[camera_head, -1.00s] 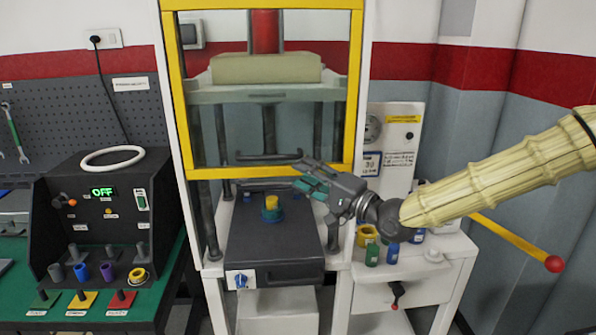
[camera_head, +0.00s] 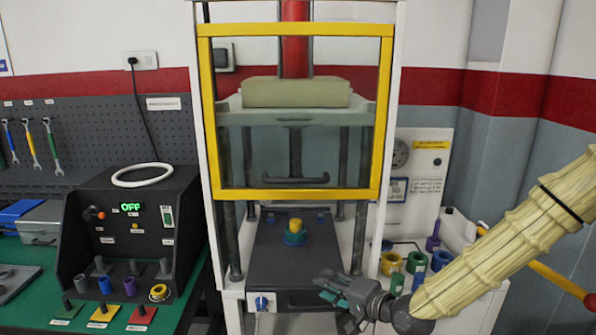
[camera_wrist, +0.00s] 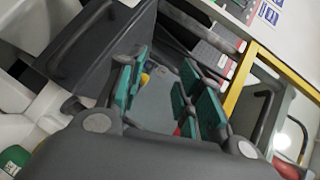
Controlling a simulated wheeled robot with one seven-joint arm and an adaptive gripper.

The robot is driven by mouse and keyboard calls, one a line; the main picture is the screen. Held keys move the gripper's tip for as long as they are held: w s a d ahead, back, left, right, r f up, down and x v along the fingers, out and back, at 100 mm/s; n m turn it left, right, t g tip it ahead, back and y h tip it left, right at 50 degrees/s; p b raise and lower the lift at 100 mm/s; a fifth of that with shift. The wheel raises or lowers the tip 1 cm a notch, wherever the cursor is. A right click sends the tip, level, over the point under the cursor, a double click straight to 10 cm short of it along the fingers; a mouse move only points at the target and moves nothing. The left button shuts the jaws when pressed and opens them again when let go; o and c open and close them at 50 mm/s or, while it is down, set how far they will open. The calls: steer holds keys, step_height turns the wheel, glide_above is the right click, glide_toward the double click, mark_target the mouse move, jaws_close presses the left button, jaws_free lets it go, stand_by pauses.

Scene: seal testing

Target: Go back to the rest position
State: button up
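My gripper (camera_head: 335,287) is at the front right corner of the press's dark platform (camera_head: 275,262) in the head view, low and pointing left. Its green-padded fingers stand apart in the wrist view (camera_wrist: 165,92), and I see nothing held between them. My arm comes in from the right edge in pale ribbed covering. A yellow and blue-green stacked piece (camera_head: 295,233) stands on the platform, clear of the gripper. Whether the gripper touches the platform cannot be told.
The press has a yellow-framed guard (camera_head: 290,192). Several coloured rings and cylinders (camera_head: 415,262) stand on the white side table under my arm. At left, a black control box (camera_head: 130,240) reading OFF carries a white ring (camera_head: 142,184).

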steer(key=s+d+f+n+g+h, duration=0.1)
steer(key=s+f+g+h, duration=0.1)
steer(key=s+f, duration=0.45)
steer(key=s+d+f+n+g+h, duration=0.15)
steer(key=s+f, duration=0.25)
steer(key=f, duration=0.6)
steer(key=s+d+f+g+h, duration=0.2)
steer(key=s+f, duration=0.4)
steer(key=f, duration=0.3)
steer(key=s+d+f+n+g+h, duration=0.1)
steer(key=s+d+f, duration=0.2)
steer(key=s, duration=0.5)
steer(key=s+d+f+n+g+h, duration=0.2)
steer(key=s+d+f, duration=0.1)
steer(key=s+f, duration=0.2)
steer(key=s+d+f+n+g+h, duration=0.1)
steer(key=s+d+f+g, duration=0.1)
steer(key=s, duration=0.8)
step_height(320, 180, down, 2)
steer(key=shift+s+d+f, duration=0.25)
steer(key=shift+s+d, duration=0.1)
steer(key=shift+d, duration=0.5)
